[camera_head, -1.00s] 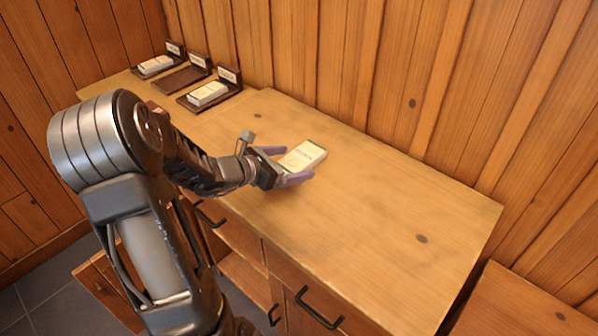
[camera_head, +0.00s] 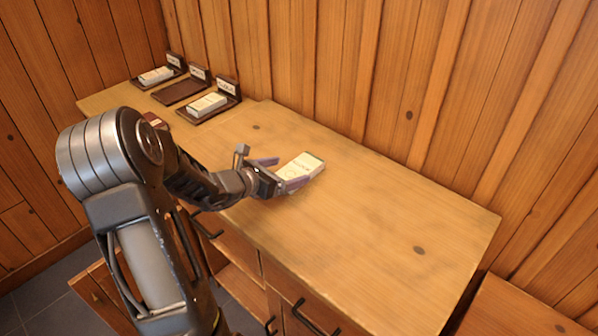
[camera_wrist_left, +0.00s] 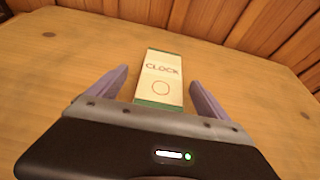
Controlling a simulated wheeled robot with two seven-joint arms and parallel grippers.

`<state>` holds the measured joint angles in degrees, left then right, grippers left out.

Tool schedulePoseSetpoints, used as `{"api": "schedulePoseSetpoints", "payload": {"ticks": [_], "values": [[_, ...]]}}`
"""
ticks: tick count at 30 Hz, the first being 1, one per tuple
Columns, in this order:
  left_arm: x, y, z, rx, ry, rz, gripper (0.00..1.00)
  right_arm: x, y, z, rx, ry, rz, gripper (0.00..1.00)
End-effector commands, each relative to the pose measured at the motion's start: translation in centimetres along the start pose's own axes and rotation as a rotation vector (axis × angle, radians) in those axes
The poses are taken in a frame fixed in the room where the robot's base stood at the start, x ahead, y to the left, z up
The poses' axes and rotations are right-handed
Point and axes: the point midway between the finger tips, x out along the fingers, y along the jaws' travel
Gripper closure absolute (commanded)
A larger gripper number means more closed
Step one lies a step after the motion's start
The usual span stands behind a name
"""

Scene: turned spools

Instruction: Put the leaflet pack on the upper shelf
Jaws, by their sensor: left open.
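The leaflet pack (camera_head: 305,164) is a flat, pale block with green ends, lying on the wooden cabinet top. In the left wrist view the pack (camera_wrist_left: 162,78) reads "CLOCK" and has a circle printed on it. My left gripper (camera_head: 283,173) is open, with its purple fingers around the near part of the pack. In the left wrist view a gap shows between the pack and each finger of the gripper (camera_wrist_left: 160,84). I cannot make out which surface is the upper shelf. My right gripper is not in view.
Three dark labelled holders stand at the back left: the far (camera_head: 140,84) and near (camera_head: 218,117) ones carry pale packs, the middle one (camera_head: 181,93) is empty. A dark red item (camera_head: 155,120) lies near my arm. The cabinet top (camera_head: 390,225) is clear to the right.

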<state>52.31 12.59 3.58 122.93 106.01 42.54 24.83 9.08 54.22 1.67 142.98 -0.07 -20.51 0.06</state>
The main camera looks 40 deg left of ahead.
Motion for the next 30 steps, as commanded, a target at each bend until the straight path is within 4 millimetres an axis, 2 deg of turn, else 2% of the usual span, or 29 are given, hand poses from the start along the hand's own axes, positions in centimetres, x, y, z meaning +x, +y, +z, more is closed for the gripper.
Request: {"api": "schedulePoseSetpoints", "payload": {"ticks": [5, 12, 15, 30], "values": [[0.8, -0.1, 0.0, -0.002, 0.0, -0.001, 0.11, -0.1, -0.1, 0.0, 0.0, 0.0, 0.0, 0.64], [4.2, -0.5, -0.1, -0.001, 0.001, -0.002, 0.11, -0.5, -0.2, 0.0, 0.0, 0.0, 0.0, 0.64], [5.0, -0.4, -0.1, -0.001, 0.0, 0.0, 0.11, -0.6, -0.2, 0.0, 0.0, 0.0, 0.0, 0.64], [5.2, -0.4, -0.2, 0.0, 0.0, 0.0, 0.11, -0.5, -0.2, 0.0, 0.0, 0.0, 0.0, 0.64]]}}
